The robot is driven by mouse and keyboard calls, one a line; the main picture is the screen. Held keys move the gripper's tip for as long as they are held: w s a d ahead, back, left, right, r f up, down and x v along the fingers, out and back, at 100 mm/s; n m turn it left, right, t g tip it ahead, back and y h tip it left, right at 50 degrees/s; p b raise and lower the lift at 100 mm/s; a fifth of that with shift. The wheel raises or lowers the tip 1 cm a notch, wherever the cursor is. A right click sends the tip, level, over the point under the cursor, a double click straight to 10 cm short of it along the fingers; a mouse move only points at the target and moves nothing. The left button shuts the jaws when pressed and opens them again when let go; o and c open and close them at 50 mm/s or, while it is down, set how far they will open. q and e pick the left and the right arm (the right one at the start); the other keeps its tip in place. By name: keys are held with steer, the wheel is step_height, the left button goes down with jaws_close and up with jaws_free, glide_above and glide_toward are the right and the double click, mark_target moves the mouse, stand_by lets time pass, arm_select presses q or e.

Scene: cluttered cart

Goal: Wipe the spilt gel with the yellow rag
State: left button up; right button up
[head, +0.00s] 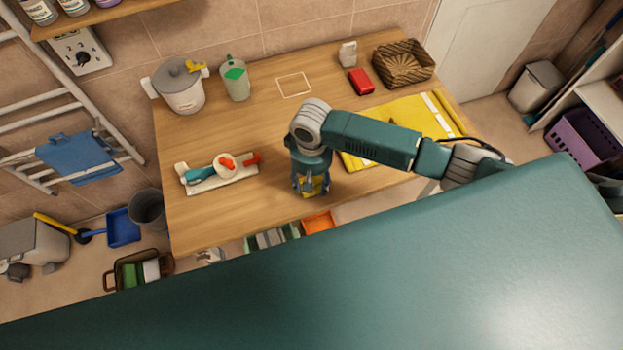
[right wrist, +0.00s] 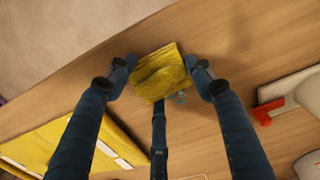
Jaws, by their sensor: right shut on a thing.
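My right gripper (head: 311,188) is low over the front middle of the wooden table, its fingers pointing down. It is shut on the yellow rag (head: 321,184). In the right wrist view the rag (right wrist: 160,72) is bunched between the fingertips (right wrist: 162,76), at or just above the tabletop; contact is hard to tell. A small blue-green patch (right wrist: 181,98) shows beside the rag's edge and may be spilt gel. No gel shows clearly in the head view, where the gripper covers this spot. My left gripper is not in view.
A white tray (head: 222,185) with a teal-handled tool and red-and-white items lies left of the gripper. A yellow striped cloth (head: 425,118) lies right. Behind are a lidded pot (head: 180,88), green-marked jug (head: 235,80), red block (head: 361,81) and basket (head: 403,65). Bins (head: 318,222) sit below the front edge.

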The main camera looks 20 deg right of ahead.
steer(key=shift+f, duration=0.25)
steer(key=shift+f, duration=0.4)
steer(key=shift+w, duration=0.15)
